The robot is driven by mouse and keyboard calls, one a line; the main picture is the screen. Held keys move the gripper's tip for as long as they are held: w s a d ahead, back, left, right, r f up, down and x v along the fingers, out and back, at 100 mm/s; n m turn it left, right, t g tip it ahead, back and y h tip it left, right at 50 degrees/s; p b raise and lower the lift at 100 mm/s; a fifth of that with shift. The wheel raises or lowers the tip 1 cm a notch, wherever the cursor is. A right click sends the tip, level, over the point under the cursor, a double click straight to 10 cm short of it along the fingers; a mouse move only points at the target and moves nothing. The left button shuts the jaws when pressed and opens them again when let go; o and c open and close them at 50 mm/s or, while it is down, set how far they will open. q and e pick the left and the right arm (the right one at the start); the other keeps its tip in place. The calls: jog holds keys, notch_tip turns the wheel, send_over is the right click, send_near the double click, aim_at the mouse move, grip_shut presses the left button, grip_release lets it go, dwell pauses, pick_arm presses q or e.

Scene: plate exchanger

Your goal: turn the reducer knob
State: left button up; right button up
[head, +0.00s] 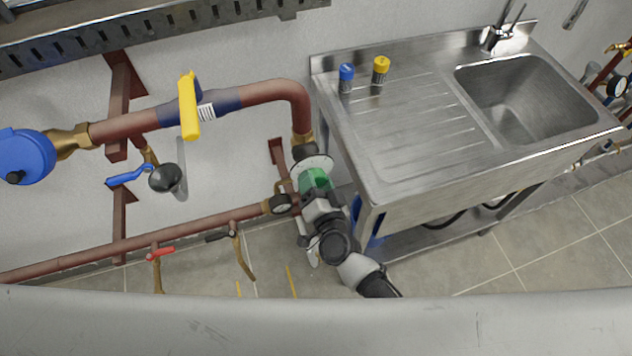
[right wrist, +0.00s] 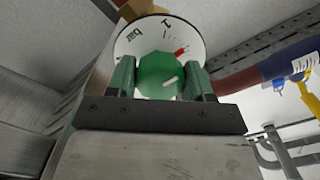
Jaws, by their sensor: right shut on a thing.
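The reducer knob is green, with a white pointer mark, and sits in front of a round white dial marked "bar". In the right wrist view the knob (right wrist: 160,76) lies between the two fingers of my right gripper (right wrist: 163,82), which is shut on it. The dial (right wrist: 135,42) shows behind it, with a red mark to the right of the knob. In the head view the dial (head: 326,161) is below the bend of the copper pipe, and my right gripper (head: 315,181) reaches it from below. My left gripper is not in view.
A steel sink unit (head: 400,150) stands close on the right, with a blue and a yellow capped object on top. A lower pipe (head: 130,243) with small valves runs near the floor.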

jog(key=m+b, duration=0.1)
jog(key=m, duration=0.3)
jog(key=shift+m, duration=0.3)
jog(key=shift+m+b, duration=0.7)
jog(key=shift+m, duration=1.6)
jog(key=shift+r, duration=0.1)
jog(key=o, duration=0.9)
jog(key=b+v, duration=0.1)
jog(key=v, duration=1)
jog(key=shift+a+r, duration=0.1)
jog(key=shift+w, duration=0.1)
